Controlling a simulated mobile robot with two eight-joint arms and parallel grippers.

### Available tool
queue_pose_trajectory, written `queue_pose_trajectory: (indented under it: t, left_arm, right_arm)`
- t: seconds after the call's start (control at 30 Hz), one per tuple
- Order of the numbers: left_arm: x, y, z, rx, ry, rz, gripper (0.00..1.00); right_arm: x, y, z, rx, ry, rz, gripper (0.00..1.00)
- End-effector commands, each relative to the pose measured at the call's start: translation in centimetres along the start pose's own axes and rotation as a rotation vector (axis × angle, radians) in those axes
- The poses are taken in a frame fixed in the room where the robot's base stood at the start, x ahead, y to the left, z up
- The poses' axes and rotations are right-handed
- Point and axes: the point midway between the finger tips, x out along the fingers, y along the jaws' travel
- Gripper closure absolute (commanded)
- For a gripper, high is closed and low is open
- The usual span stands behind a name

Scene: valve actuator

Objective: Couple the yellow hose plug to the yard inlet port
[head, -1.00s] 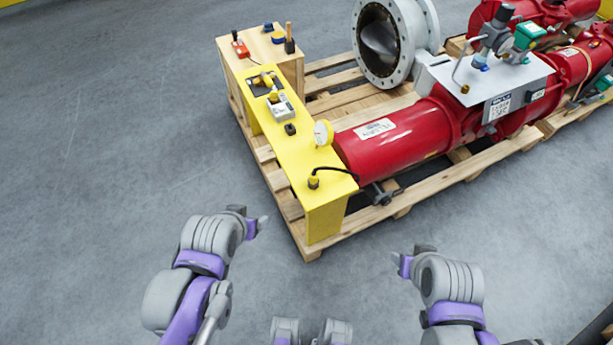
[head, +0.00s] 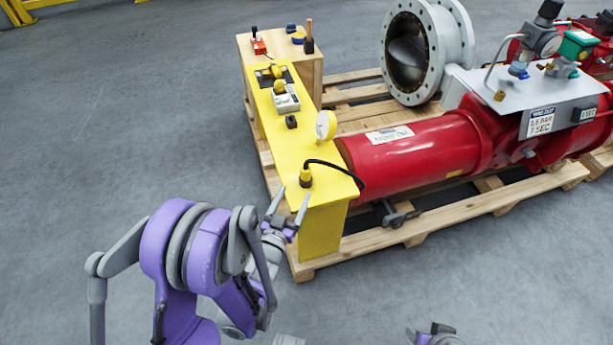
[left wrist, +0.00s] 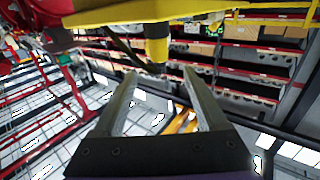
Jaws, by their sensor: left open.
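The yellow hose plug (head: 305,178) stands upright at the near end of the yellow bench (head: 322,225), with a black hose curving from its top to the right. In the left wrist view a yellow and black cylinder (left wrist: 157,42), likely the plug, is just beyond my fingertips. My left gripper (head: 288,204) is open and empty beside the near end of the bench, close to the plug but apart from it. It also shows open in the left wrist view (left wrist: 160,72). Only a small part of my right arm shows at the bottom edge. I cannot tell which fitting is the yard inlet port.
A round yellow gauge (head: 325,125), a small black block (head: 291,121) and a grey box with a yellow knob (head: 285,101) sit along the bench. A red actuator cylinder (head: 400,155) lies on the wooden pallet (head: 400,235) to the right. Open floor surrounds the pallet.

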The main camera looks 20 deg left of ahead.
Motion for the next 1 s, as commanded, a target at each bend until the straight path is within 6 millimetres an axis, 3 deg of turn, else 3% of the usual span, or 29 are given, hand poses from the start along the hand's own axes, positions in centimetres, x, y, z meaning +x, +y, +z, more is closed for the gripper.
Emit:
queue_pose_trajectory:
  t: [0.23, 0.4, 0.57, 0.8, 1.0]
  left_arm:
    - [2.5, 0.0, -0.7, -0.001, 0.003, 0.001, 0.25]
    - [4.8, 0.1, -0.3, -0.001, 0.001, 0.000, 0.25]
    - [5.8, 0.1, -0.1, 0.000, 0.000, 0.001, 0.25]
    - [9.3, 0.1, 0.2, -0.001, 0.000, 0.001, 0.25]
    - [10.4, 0.1, 0.2, 0.000, 0.000, 0.000, 0.25]
  right_arm:
    - [-3.7, 0.0, -1.0, 0.000, 0.011, 0.000, 0.50]
    - [-4.3, 0.0, -1.1, 0.000, 0.014, 0.000, 0.50]
    - [-4.3, 0.0, -1.1, 0.000, 0.014, 0.000, 0.50]
    - [-4.1, 0.0, -1.1, 0.000, 0.013, 0.000, 0.50]
    - [-4.1, 0.0, -1.1, 0.000, 0.013, 0.000, 0.50]
